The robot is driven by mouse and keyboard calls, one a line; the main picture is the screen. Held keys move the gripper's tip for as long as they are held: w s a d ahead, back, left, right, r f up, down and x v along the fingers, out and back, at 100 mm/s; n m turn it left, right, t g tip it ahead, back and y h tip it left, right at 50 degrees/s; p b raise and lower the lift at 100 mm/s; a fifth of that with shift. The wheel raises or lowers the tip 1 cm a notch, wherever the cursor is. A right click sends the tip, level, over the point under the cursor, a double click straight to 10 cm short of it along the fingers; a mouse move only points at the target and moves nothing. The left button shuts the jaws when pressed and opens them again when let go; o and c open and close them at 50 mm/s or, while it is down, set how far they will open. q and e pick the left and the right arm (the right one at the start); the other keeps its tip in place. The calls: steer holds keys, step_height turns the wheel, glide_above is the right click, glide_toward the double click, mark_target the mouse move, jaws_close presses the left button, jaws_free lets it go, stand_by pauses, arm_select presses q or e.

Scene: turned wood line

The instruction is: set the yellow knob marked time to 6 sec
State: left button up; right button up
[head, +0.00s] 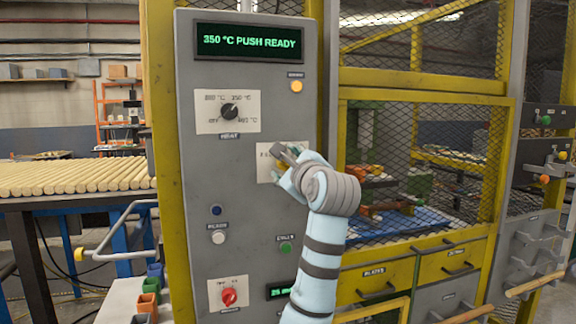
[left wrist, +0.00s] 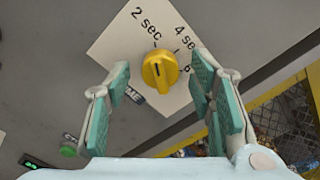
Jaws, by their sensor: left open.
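The yellow knob (left wrist: 160,72) sits on a pale label plate (left wrist: 115,45) in the left wrist view. Its dark pointer line aims up, toward the "2 sec" mark. "4 sec" and a partly hidden "6" stand to its right. My left gripper (left wrist: 159,82) is open, with one finger on each side of the knob and a gap to it on both sides. In the head view the left gripper (head: 290,170) is in front of the same plate (head: 266,160) and hides the knob. My right gripper is in neither view.
The grey panel carries a display (head: 248,42) reading "350 °C PUSH READY", a black heat knob (head: 229,111), a red knob (head: 229,296), and a green button (head: 286,248). A yellow mesh guard (head: 425,150) stands to the right. Wooden rods (head: 75,177) lie at the left.

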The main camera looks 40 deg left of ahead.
arm_select(q)
steer(key=c, duration=1.2)
steer(key=shift+o, duration=0.2)
steer(key=shift+m+p, duration=12)
steer(key=shift+p, duration=2.5)
